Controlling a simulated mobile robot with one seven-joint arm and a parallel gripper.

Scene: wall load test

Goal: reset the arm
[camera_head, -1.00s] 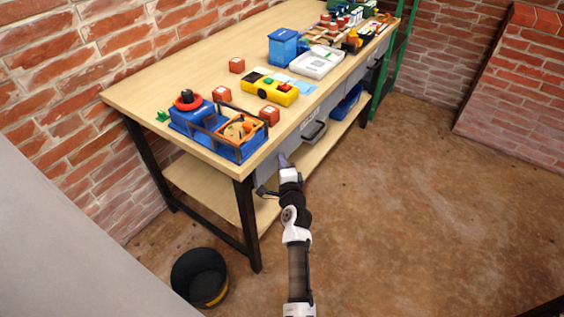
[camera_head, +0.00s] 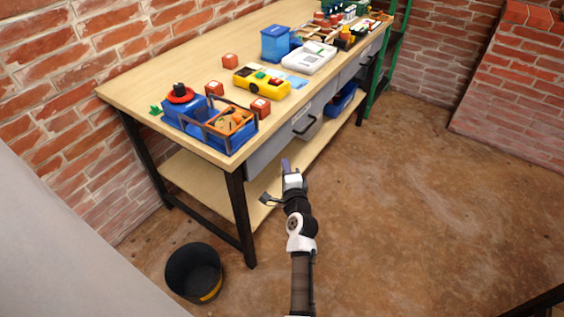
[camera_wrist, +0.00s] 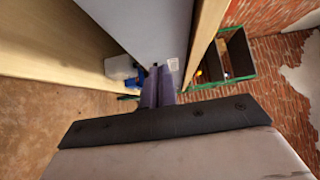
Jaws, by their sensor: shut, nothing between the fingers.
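My gripper (camera_head: 286,165) is at the end of my arm, in front of the workbench (camera_head: 150,93) and below the level of its top. In the wrist view my gripper (camera_wrist: 158,82) shows two purple fingers close together, with nothing between them. The wrist view looks along the bench front, with a grey drawer face (camera_wrist: 150,22) close by. Any gap between the fingers and the bench is hard to judge.
The bench top carries a blue tote (camera_head: 222,140), a yellow tool (camera_head: 262,82), red blocks (camera_head: 230,60) and a blue bin (camera_head: 276,44). A drawer handle (camera_head: 304,124) juts out. A black bucket (camera_head: 194,272) stands on the floor. Open floor (camera_head: 420,190) lies right.

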